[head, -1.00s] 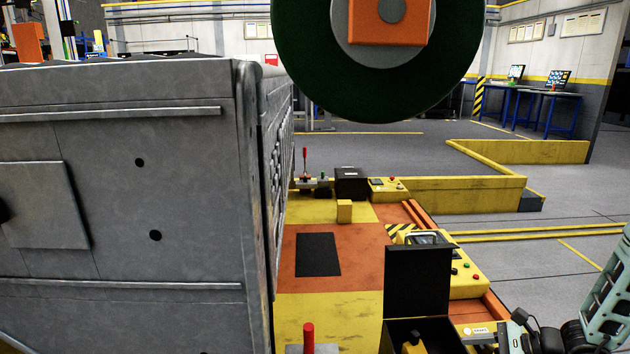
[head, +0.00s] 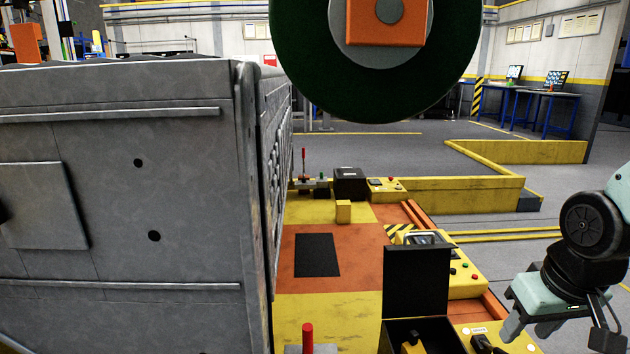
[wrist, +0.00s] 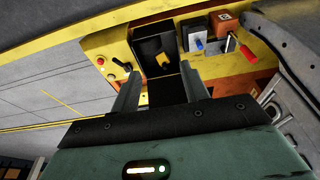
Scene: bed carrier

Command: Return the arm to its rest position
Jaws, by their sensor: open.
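My gripper (head: 530,325) is at the lower right in the head view, beside the right edge of the carrier bed. In the wrist view my gripper (wrist: 156,92) points down with its two fingers apart and nothing between them. Beyond the fingers is an open black box (wrist: 153,60) with a yellow part inside. The same black box (head: 417,282) stands open with its lid raised, left of my gripper in the head view. My arm rises at the right edge of the picture.
A large grey metal block (head: 110,200) fills the left. A big dark green roll (head: 345,75) hangs above. A yellow control panel (head: 467,280) lies behind the box. A red-handled lever (head: 307,337) is at the front. The grey floor (head: 580,225) on the right is open.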

